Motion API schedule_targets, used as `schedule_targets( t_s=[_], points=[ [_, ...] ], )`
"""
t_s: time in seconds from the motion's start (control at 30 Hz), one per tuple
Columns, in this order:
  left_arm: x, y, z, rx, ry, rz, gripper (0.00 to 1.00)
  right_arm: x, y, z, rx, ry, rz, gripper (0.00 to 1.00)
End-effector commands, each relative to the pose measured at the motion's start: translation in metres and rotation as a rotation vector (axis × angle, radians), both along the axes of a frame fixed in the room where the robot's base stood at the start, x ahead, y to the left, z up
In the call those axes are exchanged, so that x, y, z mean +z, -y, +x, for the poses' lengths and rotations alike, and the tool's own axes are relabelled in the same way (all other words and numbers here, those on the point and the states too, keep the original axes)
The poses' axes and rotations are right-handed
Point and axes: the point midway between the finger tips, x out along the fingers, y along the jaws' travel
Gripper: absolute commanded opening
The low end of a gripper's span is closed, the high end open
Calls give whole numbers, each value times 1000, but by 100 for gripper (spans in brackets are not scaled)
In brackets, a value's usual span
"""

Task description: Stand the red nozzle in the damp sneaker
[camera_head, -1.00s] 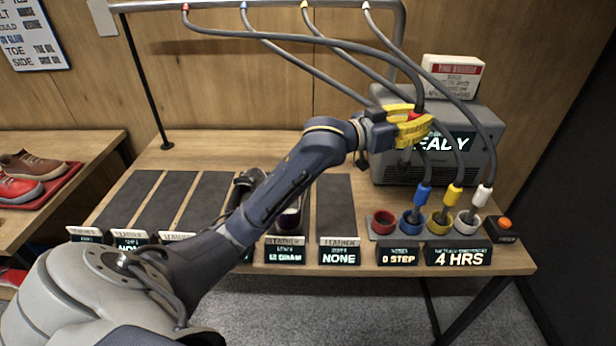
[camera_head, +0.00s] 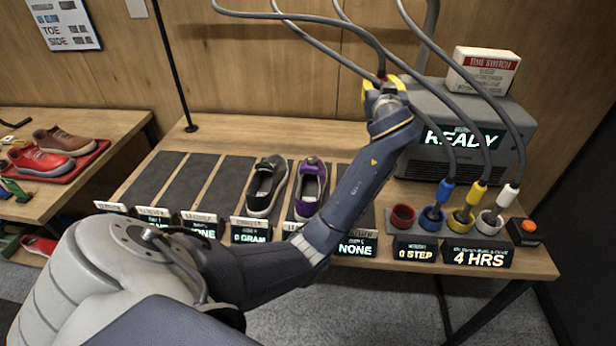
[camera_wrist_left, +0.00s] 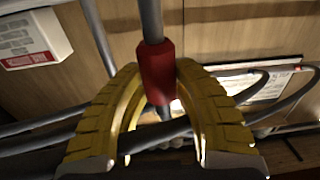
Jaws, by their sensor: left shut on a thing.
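My left gripper (camera_head: 384,88) has yellow fingers and is shut on the red nozzle (camera_head: 382,75), held high above the back of the table. In the left wrist view the red nozzle (camera_wrist_left: 155,75) sits between the yellow fingers, its grey hose running up. A purple sneaker (camera_head: 309,190) lies on a dark strip, left of my left forearm, which hides part of its label. That label read about 12 gram a second ago. A black and grey sneaker (camera_head: 265,188) stands to its left, with a label reading 0 gram. My right gripper is not in view.
The red cup (camera_head: 402,217) is empty. Blue (camera_head: 444,192), yellow (camera_head: 475,195) and white (camera_head: 507,197) nozzles stand in cups beside it. A grey machine (camera_head: 500,110) reads READY. Hoses hang from the rail above. Dark strips left of the sneakers are bare.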

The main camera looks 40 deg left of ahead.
Motion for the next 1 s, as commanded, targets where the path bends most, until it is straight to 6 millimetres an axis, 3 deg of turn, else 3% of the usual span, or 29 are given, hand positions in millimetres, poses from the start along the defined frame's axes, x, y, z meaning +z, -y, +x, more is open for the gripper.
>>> schedule_targets(
  t_s=[0.17, 0.3, 0.6, 0.8, 1.0],
  points=[
    [-9, -38, -36, 299, -2, -1, 0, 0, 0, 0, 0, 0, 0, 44],
    [-11, -60, -80, 564, -2, -2, 0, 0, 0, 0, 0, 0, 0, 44],
    [0, -72, -175, 1055, 2, -1, 0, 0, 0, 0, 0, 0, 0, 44],
    [5, -66, -206, 1200, 1, 1, 0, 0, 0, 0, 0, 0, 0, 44],
    [-12, -65, -212, 1226, -3, 4, 0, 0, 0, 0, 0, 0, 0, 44]
  ],
)
